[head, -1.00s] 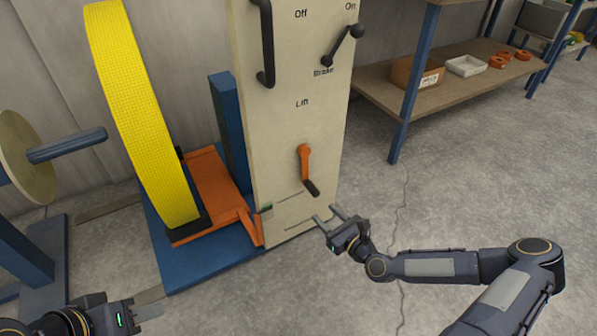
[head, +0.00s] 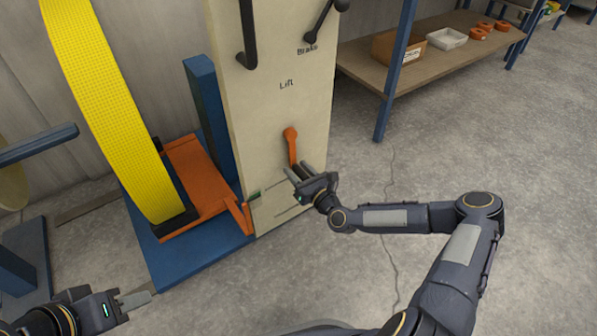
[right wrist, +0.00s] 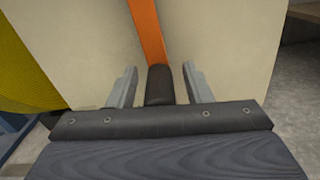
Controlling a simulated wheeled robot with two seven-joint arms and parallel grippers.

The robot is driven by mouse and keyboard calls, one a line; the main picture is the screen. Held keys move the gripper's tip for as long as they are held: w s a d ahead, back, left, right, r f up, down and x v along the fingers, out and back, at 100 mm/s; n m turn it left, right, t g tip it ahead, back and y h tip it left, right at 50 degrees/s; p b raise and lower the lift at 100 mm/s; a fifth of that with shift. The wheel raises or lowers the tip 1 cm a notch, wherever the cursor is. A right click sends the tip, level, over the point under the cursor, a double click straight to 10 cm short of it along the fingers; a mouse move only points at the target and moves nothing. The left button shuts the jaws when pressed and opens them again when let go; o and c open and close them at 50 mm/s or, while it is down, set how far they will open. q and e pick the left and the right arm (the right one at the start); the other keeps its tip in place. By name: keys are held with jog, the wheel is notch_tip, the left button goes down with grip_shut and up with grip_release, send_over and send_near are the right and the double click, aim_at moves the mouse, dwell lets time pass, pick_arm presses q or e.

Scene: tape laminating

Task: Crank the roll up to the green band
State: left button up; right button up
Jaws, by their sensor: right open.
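The yellow roll (head: 105,110) stands upright on the orange lift carriage (head: 205,180). The carriage's orange pointer (head: 238,214) is at the left edge of the cream panel, a little below the small green band (head: 254,194). The orange Lift crank (head: 291,145) is on the panel, its arm hanging down to a black handle (right wrist: 160,86). My right gripper (head: 297,172) is open at the handle. In the right wrist view its fingers (right wrist: 160,84) are on either side of the handle, with gaps. My left gripper (head: 134,299) is low at the left, away from everything; its finger gap is unclear.
A blue base plate (head: 190,262) lies under the carriage, beside a blue post (head: 208,110). Black levers, one labelled Brake (head: 320,20), are higher on the cream panel (head: 280,60). A shelf (head: 440,60) with boxes stands at right.

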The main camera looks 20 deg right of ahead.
jog(key=shift+c, duration=0.4)
grip_shut()
jog(key=shift+s+a+f+m+b, duration=0.25)
jog(key=shift+a+m+b, duration=0.15)
jog(key=shift+b, duration=0.2)
jog(key=shift+s+a+r+m, duration=0.1)
jog(key=shift+a+r+m, duration=0.1)
jog(key=shift+a+m, duration=0.15)
jog(key=shift+o, duration=0.4)
grip_release()
